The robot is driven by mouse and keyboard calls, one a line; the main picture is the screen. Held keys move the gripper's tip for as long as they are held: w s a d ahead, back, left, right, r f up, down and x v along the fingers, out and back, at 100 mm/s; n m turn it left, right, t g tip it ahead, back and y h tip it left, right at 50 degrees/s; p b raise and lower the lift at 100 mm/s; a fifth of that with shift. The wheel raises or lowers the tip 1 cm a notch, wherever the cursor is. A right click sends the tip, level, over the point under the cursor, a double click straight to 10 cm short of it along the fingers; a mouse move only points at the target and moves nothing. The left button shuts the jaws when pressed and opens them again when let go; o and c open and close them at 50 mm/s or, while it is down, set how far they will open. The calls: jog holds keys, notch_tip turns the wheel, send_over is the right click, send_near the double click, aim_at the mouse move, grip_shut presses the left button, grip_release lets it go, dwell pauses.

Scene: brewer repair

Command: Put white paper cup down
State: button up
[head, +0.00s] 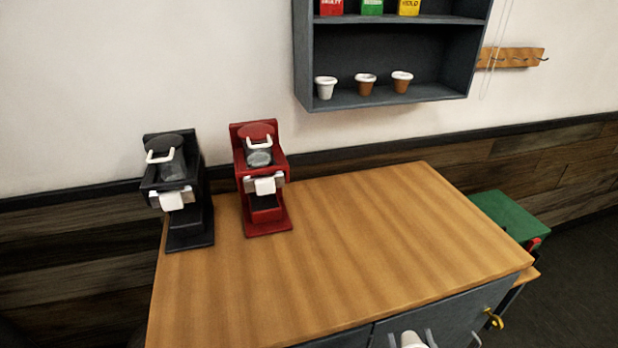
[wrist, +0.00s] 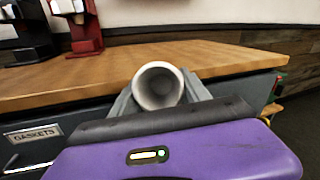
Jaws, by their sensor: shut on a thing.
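The white paper cup (wrist: 158,88) is held between the fingers of my gripper (wrist: 160,100) in the wrist view, with its round opening facing the camera. In the head view the cup (head: 411,340) shows at the bottom edge, between the grey fingertips of my gripper (head: 413,339), in front of the counter's front side. My gripper is shut on the cup. The wooden counter top (head: 330,255) lies beyond it. The cup's lower part is cut off in the head view.
A black brewer (head: 174,190) and a red brewer (head: 262,180) stand at the counter's back left. The counter's middle and right are clear. A wall shelf (head: 430,97) holds three small cups. A green-topped box (head: 508,217) is right of the counter. A drawer reads GASKETS (wrist: 32,134).

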jog(key=shift+a, duration=0.2)
notch_tip(320, 180, down, 10)
jog(key=s, duration=0.2)
jog(key=shift+d, duration=0.25)
